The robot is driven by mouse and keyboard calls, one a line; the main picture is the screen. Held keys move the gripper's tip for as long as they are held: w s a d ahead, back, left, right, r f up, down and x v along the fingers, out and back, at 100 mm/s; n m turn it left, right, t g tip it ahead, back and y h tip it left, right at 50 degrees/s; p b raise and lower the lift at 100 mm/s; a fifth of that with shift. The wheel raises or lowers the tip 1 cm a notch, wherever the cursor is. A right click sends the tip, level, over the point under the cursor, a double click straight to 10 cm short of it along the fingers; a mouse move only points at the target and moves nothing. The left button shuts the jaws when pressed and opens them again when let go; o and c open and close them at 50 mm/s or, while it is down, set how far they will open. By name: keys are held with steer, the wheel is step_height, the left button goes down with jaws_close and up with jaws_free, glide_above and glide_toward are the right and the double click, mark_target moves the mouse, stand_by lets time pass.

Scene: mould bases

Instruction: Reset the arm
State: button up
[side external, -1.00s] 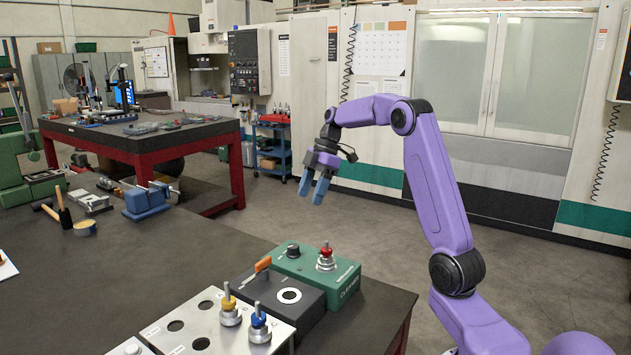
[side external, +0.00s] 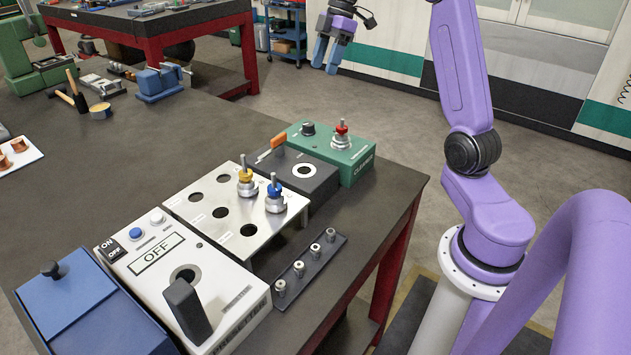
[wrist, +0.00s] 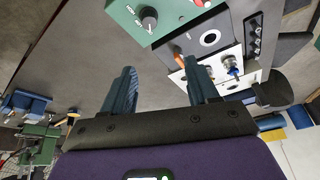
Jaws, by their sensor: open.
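My gripper (side external: 328,54) is raised in the air beyond the far end of the bench, at the top of the side external view. Its two blue fingers point down, apart and empty. The wrist view also shows both fingers (wrist: 160,88) spread, with nothing between them. My gripper is clear of the green box (side external: 357,158) with the red-topped knob piece (side external: 342,134). In the wrist view the green box (wrist: 160,15) shows at the top.
The bench holds a black box (side external: 303,172), a silver plate with holes (side external: 205,205) bearing yellow and blue knobs, a white OFF panel (side external: 170,265), a blue box (side external: 80,295) and a dark strip of small posts (side external: 312,268). A vise (side external: 158,82) stands farther back.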

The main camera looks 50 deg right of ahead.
steer(key=s+a+f+g+h, duration=0.1)
steer(key=s+a, duration=0.3)
steer(key=a, duration=0.3)
steer(key=s+a+f, duration=0.1)
steer(key=s+a, duration=0.3)
steer(key=a, duration=0.4)
steer(key=s+a+f+g+h, duration=0.1)
steer(key=s+a+f, duration=0.1)
steer(key=s+a, duration=0.35)
steer(key=s+a+f, duration=0.2)
steer(key=s+f, duration=0.1)
steer(key=s, duration=0.6)
steer(key=s+a+f+t+h, duration=0.1)
steer(key=s+a+f, duration=0.2)
steer(key=s, duration=0.6)
steer(key=shift+s+m+h, duration=0.3)
steer(key=shift+s+m, duration=0.05)
steer(key=shift+m, duration=0.05)
